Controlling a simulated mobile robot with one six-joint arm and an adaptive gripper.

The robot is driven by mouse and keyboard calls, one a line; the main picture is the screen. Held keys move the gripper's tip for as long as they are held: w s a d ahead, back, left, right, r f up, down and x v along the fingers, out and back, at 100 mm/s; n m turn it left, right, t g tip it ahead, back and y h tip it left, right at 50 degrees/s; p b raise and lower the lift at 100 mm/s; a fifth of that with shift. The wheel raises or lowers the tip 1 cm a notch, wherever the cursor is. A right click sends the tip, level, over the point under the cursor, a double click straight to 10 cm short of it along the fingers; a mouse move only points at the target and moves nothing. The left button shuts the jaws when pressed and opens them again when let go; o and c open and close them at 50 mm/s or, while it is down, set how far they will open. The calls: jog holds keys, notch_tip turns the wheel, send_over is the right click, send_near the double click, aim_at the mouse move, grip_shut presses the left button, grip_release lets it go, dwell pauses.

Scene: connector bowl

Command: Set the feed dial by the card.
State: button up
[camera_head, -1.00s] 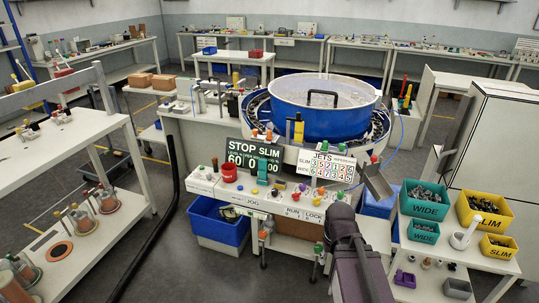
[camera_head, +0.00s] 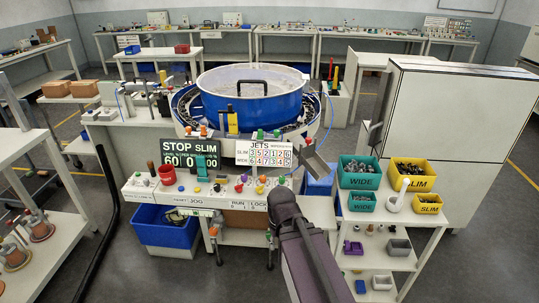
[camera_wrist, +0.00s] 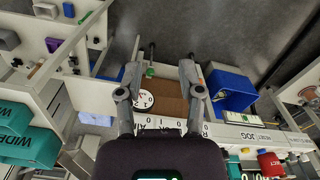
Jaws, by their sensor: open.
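A white round dial with dark marks (camera_wrist: 145,99) shows in the wrist view, low on the bench front, by a brown panel; I cannot read its setting. My gripper (camera_wrist: 158,68) is open and empty. In the head view my arm hides the gripper and dial. The white JETS card (camera_head: 264,153) stands upright on the bench, with SLIM and WIDE rows of digits. The blue bowl (camera_head: 252,102) stands behind.
Green WIDE bins (camera_head: 358,181) and yellow SLIM bins (camera_head: 411,183) stand on a shelf at right. Floor in front is open.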

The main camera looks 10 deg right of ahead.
jog(key=shift+o, duration=1.7)
jog(key=shift+w, duration=0.15)
notch_tip(320, 180, up, 11)
jog(key=n+p, duration=1.1)
jog(key=n, duration=0.9)
send_over(217, 185)
jog(key=shift+a+r, duration=0.1)
jog(key=shift+r, duration=0.05)
jog(key=shift+f, duration=0.2)
notch_tip(217, 185, down, 13)
jog(key=b, duration=1.3)
jog(key=shift+f, duration=0.2)
